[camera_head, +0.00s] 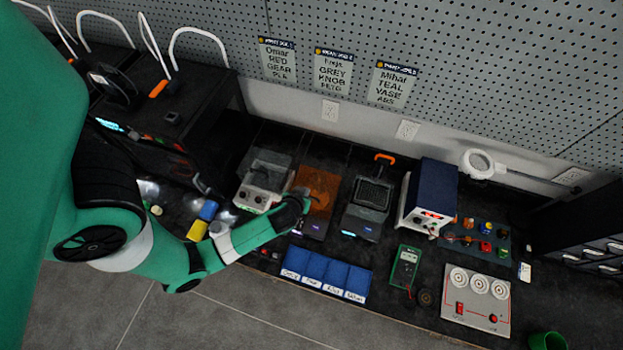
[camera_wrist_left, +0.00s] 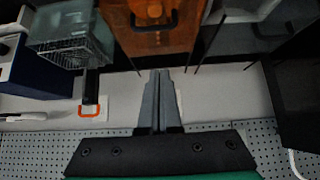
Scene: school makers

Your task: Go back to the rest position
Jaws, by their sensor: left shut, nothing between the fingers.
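My left arm, green and black, comes in from the left in the head view and reaches over the bench. Its gripper (camera_head: 302,194) is in front of the orange-fronted machine and beside the grey machine. In the left wrist view the two grey fingers (camera_wrist_left: 158,78) are together with nothing between them. They point at the orange-fronted machine (camera_wrist_left: 155,30), and I cannot tell the exact gap. My right gripper is in neither view.
The bench holds a grey machine (camera_head: 263,180), a dark basket unit (camera_head: 370,202), a blue box (camera_head: 432,190), a green multimeter (camera_head: 405,267) and a blue sorting tray (camera_head: 326,270). A lamp (camera_head: 480,163) is at the right. A pegboard wall (camera_head: 450,50) stands behind.

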